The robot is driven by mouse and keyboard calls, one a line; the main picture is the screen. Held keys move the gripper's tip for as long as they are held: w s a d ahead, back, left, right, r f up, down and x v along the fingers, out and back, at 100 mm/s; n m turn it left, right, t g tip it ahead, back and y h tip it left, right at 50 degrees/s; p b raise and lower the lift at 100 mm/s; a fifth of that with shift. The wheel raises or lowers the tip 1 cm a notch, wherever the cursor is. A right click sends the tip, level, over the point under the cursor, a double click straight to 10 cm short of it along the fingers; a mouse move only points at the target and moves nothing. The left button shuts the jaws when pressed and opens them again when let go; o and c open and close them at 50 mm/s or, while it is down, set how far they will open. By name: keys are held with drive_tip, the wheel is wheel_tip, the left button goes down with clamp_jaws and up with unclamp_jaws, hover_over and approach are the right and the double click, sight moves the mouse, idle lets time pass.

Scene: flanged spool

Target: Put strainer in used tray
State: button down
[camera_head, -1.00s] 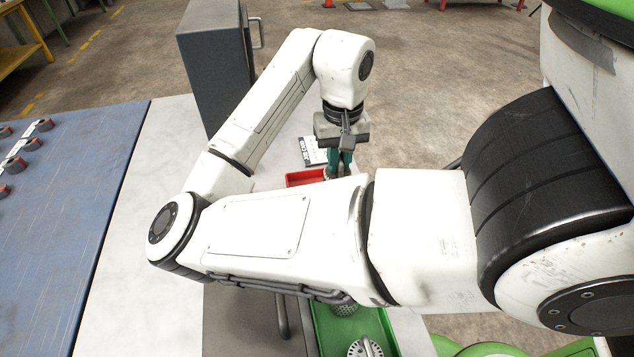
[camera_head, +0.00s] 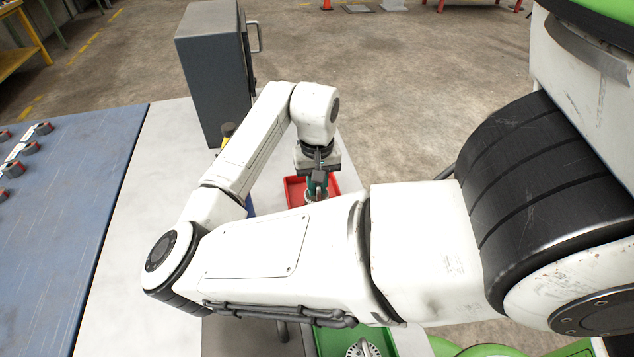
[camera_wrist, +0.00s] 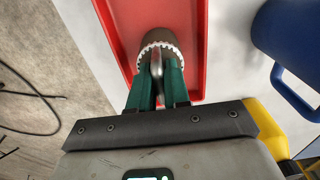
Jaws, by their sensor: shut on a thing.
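My gripper (camera_head: 315,188) points down at the red tray (camera_head: 293,192) beyond my forearm. In the wrist view its green fingers (camera_wrist: 157,66) are shut on the strainer (camera_wrist: 158,42), a small metal cup with a toothed rim. The strainer shows against the floor of the red tray (camera_wrist: 182,20), close to its near end. I cannot tell whether it touches the tray floor. In the head view the strainer is mostly hidden by the gripper and forearm.
A green tray (camera_head: 326,344) with a round perforated metal piece (camera_head: 362,348) lies at the bottom, partly behind my arm. A blue mug (camera_wrist: 290,40) stands right of the red tray in the wrist view. A dark grey cabinet (camera_head: 210,75) stands at the back left.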

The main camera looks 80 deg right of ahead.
drive_tip(key=shift+f, duration=0.2)
drive_tip(key=c, duration=1.1)
unclamp_jaws()
wheel_tip(320, 180, up, 12)
drive_tip(key=shift+r, duration=0.25)
